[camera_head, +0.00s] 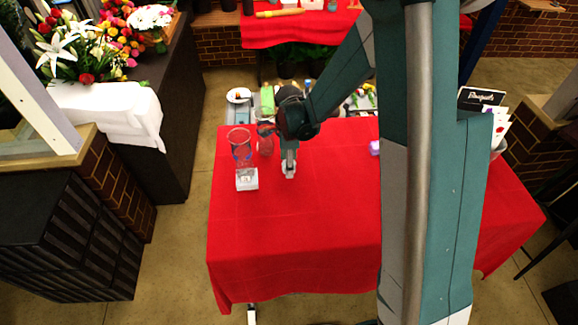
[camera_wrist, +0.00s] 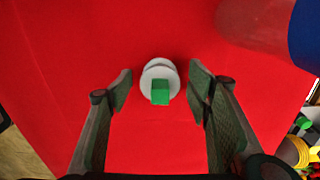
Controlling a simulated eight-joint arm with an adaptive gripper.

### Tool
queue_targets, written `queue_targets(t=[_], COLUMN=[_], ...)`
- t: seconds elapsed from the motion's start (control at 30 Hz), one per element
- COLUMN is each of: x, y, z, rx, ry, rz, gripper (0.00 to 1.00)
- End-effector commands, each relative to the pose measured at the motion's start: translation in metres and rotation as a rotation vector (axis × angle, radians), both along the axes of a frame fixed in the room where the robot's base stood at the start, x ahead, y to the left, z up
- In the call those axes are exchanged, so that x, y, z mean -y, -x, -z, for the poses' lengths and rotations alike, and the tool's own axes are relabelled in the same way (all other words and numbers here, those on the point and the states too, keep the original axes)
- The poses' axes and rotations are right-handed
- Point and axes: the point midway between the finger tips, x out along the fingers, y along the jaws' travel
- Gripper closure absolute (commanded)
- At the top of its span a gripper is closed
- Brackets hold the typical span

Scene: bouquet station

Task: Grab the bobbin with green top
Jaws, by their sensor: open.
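The bobbin with the green top (camera_wrist: 160,92) stands on the red table in the wrist view. It has a white, round body and a square green piece on top. My gripper (camera_wrist: 160,86) is open, with one finger on each side of the bobbin and a gap of red cloth between each finger and it. In the head view my gripper (camera_head: 289,170) points down over the table, and a white part of the bobbin (camera_head: 288,168) shows at its tips; the green top cannot be made out there.
A glass vase (camera_head: 240,150) stands by a white box (camera_head: 247,180) left of my gripper, with another clear vase (camera_head: 265,138) behind. A purple item (camera_head: 375,147) lies to the right. The front of the red table (camera_head: 290,240) is clear.

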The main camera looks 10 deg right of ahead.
Motion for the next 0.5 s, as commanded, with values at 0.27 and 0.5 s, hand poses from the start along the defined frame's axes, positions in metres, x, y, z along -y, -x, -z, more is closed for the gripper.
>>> queue_targets(t=[0.27,0.5], x=[-0.0001,-0.0001], y=[-0.0001,-0.0001], z=[-0.0001,-0.0002], rx=[0.0,0.0], ry=[0.0,0.0], rz=[0.0,0.0], gripper=[0.5,0.67])
